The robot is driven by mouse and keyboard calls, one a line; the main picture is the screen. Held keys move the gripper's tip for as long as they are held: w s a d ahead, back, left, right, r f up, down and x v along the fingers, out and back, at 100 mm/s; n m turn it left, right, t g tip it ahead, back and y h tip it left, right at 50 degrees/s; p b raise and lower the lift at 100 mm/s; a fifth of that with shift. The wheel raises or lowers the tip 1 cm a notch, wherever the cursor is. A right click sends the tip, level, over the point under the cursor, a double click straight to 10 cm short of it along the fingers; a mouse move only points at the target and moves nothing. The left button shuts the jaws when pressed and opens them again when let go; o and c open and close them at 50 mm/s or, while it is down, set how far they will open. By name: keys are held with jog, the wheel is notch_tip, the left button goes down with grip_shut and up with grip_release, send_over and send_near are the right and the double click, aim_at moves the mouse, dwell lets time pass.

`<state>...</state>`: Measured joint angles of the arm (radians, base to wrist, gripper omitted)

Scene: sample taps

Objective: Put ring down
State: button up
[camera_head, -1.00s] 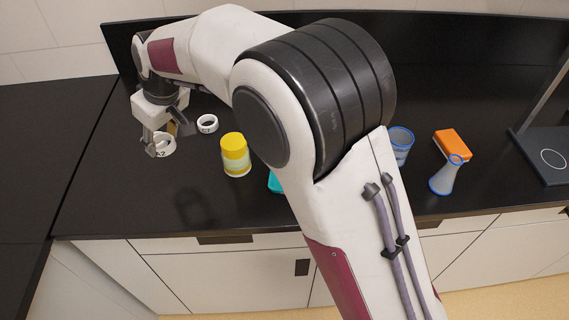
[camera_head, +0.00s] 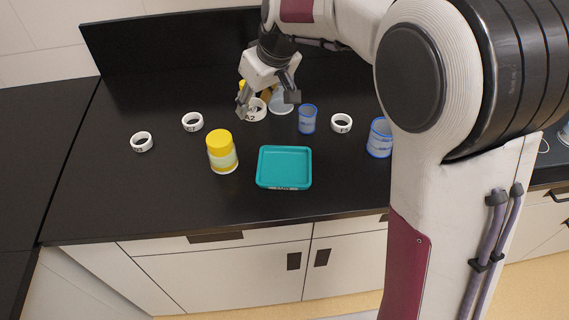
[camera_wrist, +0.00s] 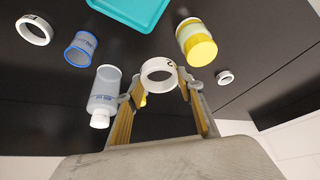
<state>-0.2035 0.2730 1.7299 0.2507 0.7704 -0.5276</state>
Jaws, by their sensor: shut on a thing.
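My gripper (camera_head: 266,100) is shut on a white ring marked A2 (camera_head: 256,113), toward the back of the black counter. In the wrist view the ring (camera_wrist: 148,80) sits between the two yellow-padded fingers (camera_wrist: 158,88). I cannot tell whether it touches the counter. Other white rings lie on the counter: one at the far left (camera_head: 134,147), one marked C1 (camera_head: 185,127), and one to the right (camera_head: 334,128).
A yellow-lidded jar (camera_head: 222,155) and a teal tray (camera_head: 284,167) stand in front. A clear bottle (camera_head: 283,104) is close beside my gripper. Blue-rimmed beakers (camera_head: 307,121) (camera_head: 379,140) stand to the right. The counter's front left is clear.

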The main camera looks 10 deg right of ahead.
jog(key=s+d+f+n, duration=0.2)
jog(key=s+d+f, duration=0.1)
jog(key=s+d, duration=0.3)
jog(key=shift+s+d+f+g, duration=0.15)
jog(key=shift+s+g, duration=0.15)
dwell(0.3)
send_over(282, 168)
jog(key=d, duration=0.1)
jog(key=shift+s+f, duration=0.25)
jog(key=shift+f, duration=1.3)
jog(key=shift+s+f, duration=0.2)
jog(key=shift+f, duration=1.35)
jog(key=shift+f, duration=0.1)
jog(key=shift+f, duration=1.8)
jog(key=shift+f, duration=0.15)
